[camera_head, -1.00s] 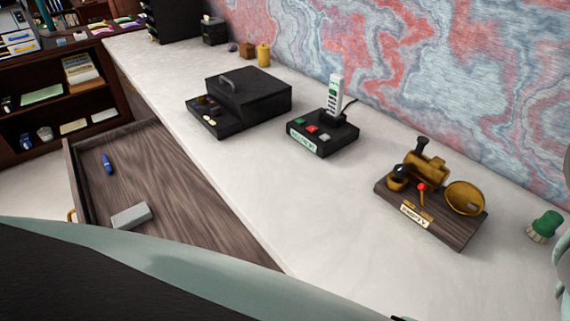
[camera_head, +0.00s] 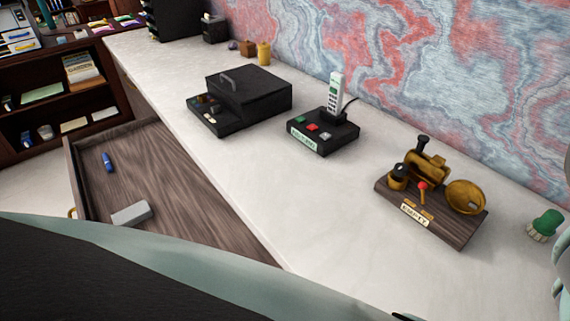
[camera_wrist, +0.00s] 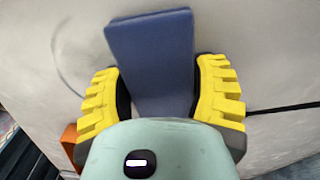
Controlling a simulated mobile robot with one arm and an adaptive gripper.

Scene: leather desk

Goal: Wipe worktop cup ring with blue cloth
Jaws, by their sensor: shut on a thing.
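In the wrist view, my gripper (camera_wrist: 158,72) has its two yellow ridged fingers on either side of a blue cloth (camera_wrist: 150,45). It is shut on the cloth, which looks like a flat block sticking out past the fingertips over the pale worktop (camera_wrist: 265,60). A faint dark curved mark (camera_wrist: 62,68), like part of a cup ring, shows on the worktop to the left of the cloth, apart from it. The rest of the ring is unclear. The head view shows neither the cloth nor the ring.
In the head view, the worktop holds a black box (camera_head: 250,92), a phone on its base (camera_head: 322,140), a wooden stand with brass parts (camera_head: 440,228) and a green-topped brush (camera_head: 546,224). An open drawer (camera_head: 170,175) juts out in front. An orange object (camera_wrist: 70,140) lies lower left.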

